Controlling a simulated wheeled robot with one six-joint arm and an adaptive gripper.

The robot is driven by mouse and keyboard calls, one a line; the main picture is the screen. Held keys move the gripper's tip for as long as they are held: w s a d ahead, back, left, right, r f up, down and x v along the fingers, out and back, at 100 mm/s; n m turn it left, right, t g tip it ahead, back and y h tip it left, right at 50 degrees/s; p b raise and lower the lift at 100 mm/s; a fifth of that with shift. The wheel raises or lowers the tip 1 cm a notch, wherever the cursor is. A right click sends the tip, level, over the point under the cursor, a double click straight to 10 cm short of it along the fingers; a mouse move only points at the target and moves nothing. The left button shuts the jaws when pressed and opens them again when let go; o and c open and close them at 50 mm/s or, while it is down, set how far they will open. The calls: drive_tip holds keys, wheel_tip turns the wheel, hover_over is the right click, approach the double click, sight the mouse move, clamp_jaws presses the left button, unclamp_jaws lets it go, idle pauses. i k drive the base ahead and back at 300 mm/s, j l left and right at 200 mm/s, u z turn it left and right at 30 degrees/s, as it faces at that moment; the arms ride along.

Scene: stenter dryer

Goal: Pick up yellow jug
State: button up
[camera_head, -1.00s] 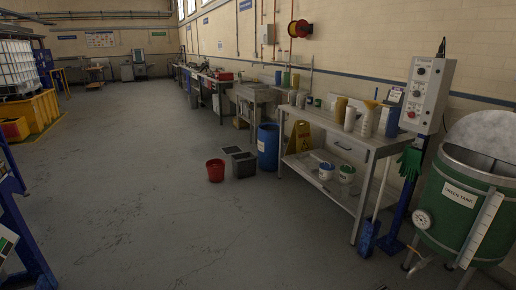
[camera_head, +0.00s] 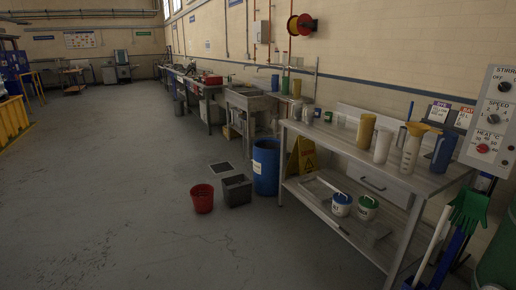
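A yellow, roughly cylindrical vessel (camera_head: 366,131), which looks like the yellow jug, stands upright on the top of the metal workbench (camera_head: 330,133) at the right. A handle on it cannot be made out. A white cylindrical vessel (camera_head: 383,146) stands just right of it. Farther right are a pale bottle with a yellow funnel-like top (camera_head: 411,150) and a blue jug (camera_head: 443,149). My gripper is not in view.
Two white buckets (camera_head: 341,204) stand on the bench's lower shelf. A blue barrel (camera_head: 266,160), yellow floor sign (camera_head: 302,157), grey bin (camera_head: 236,190) and red bucket (camera_head: 202,198) stand left of the bench. A control box (camera_head: 490,120) is at the right. Open floor lies left.

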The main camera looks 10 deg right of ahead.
sight(367, 124)
drive_tip(key=i+z, duration=0.15)
drive_tip(key=i, duration=0.35)
drive_tip(key=i+j+z, duration=0.2)
drive_tip(key=i, duration=0.3)
drive_tip(key=i+j+z, duration=0.15)
drive_tip(key=i, duration=0.4)
